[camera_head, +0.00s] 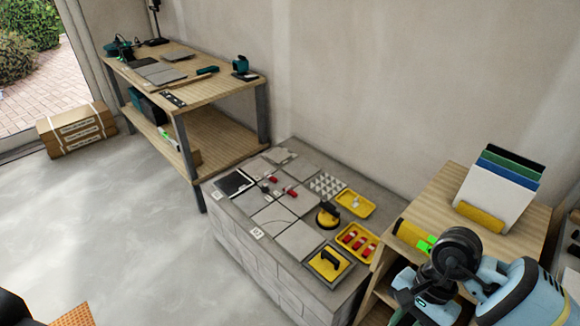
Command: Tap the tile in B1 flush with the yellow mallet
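Grey tiles (297,240) lie in a grid on a low block platform (248,252). Small white labels (257,233) sit at its front edge, too small to read surely, so I cannot tell which tile is B1 or whether one stands proud. A yellow cylinder with a dark end (409,234), which looks like the mallet's head, lies on the wooden cabinet at the right. My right gripper (427,245), with bright green parts, is right beside it, partly hidden by my arm. Whether its fingers are open or touch the yellow thing is unclear. My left gripper is not in view.
Yellow trays (355,203), a black-and-yellow round tool (328,215) and a yellow-handled float (328,262) occupy the platform's right side. Red and grey clips sit among the tiles. A white file holder (493,195) stands on the cabinet.

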